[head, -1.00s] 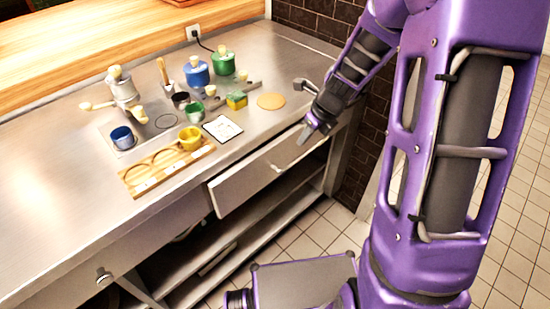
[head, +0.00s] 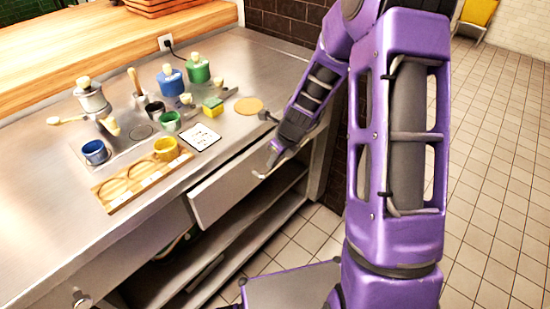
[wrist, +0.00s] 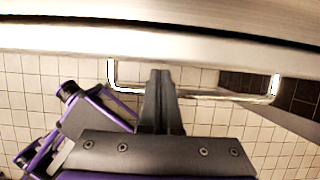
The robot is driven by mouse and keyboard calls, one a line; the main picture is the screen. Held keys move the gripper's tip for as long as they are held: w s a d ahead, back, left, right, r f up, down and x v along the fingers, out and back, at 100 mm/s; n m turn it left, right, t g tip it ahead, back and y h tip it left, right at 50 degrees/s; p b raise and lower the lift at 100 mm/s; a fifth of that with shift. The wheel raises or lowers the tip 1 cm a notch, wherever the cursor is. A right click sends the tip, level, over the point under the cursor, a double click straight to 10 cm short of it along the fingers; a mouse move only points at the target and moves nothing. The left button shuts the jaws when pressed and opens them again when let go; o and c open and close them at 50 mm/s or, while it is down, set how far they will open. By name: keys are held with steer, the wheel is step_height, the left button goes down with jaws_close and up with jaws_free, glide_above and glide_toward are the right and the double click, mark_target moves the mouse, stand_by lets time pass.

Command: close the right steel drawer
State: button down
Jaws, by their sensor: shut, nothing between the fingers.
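The right steel drawer (head: 225,192) is under the counter and stands partly out, its front panel clear of the counter edge. Its bar handle (head: 262,176) is on the front; in the wrist view the handle (wrist: 225,96) is a shiny bar below the drawer's steel edge (wrist: 150,42). My gripper (head: 272,158) is at the drawer front, close to the handle. In the wrist view my gripper (wrist: 160,75) has its fingers together, over the left part of the handle bar; whether they touch it I cannot tell.
The steel counter (head: 60,235) bears a wooden tray (head: 115,192), a yellow cup (head: 166,149), a blue cup (head: 95,152) and several pots. Open shelving (head: 235,235) lies below the drawer. Tiled floor (head: 480,180) is free at the right.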

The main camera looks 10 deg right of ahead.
mark_target(261, 152)
steer(key=shift+w+a+r+p, duration=0.1)
steer(key=shift+w+a+p, duration=0.6)
steer(key=shift+w, duration=0.3)
steer(key=shift+w+a+p, duration=0.5)
steer(key=shift+w+a, duration=0.25)
steer(key=shift+w, duration=0.25)
